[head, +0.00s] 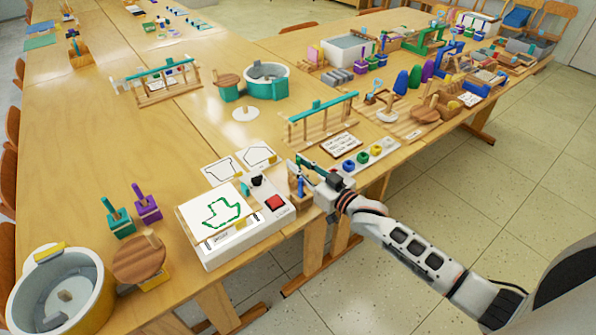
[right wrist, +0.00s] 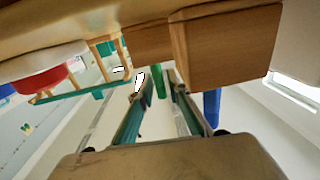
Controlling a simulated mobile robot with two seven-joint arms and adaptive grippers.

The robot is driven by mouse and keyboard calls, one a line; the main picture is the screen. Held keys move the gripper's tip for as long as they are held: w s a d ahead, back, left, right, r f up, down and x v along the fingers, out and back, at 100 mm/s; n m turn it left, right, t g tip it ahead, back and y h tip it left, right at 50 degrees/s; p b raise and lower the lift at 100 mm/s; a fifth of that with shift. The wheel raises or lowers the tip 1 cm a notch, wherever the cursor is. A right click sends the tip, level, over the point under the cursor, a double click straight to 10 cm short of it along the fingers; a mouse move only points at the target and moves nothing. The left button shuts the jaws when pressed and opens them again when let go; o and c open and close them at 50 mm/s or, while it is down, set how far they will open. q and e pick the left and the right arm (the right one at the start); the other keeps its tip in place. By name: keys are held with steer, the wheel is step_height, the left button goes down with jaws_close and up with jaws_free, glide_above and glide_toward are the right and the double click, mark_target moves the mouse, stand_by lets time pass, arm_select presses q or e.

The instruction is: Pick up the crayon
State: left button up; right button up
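My right gripper (head: 303,166) is beside a small wooden block (head: 293,182) at the table's front edge. The block also shows in the right wrist view (right wrist: 225,45). A blue crayon (head: 300,187) stands at the block; the wrist view shows it too (right wrist: 211,106), outside the fingers on the right. In that view a green crayon-like stick (right wrist: 157,76) shows between the tips of my right gripper (right wrist: 157,84). The fingers are apart, and I cannot tell whether they touch the stick. My left gripper is not in view.
A white box (head: 235,251) with a green tracing and a red button (head: 274,203) stands left of the block. A tray of coloured knobs (head: 363,160) and a wooden frame with a green bar (head: 320,106) are close to the gripper. Open floor lies right of the table.

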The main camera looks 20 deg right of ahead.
steer(key=shift+w, duration=0.15)
jaws_close()
steer(key=shift+r, duration=0.1)
steer(key=shift+r, duration=0.5)
step_height(320, 180, up, 19)
steer(key=p, duration=0.4)
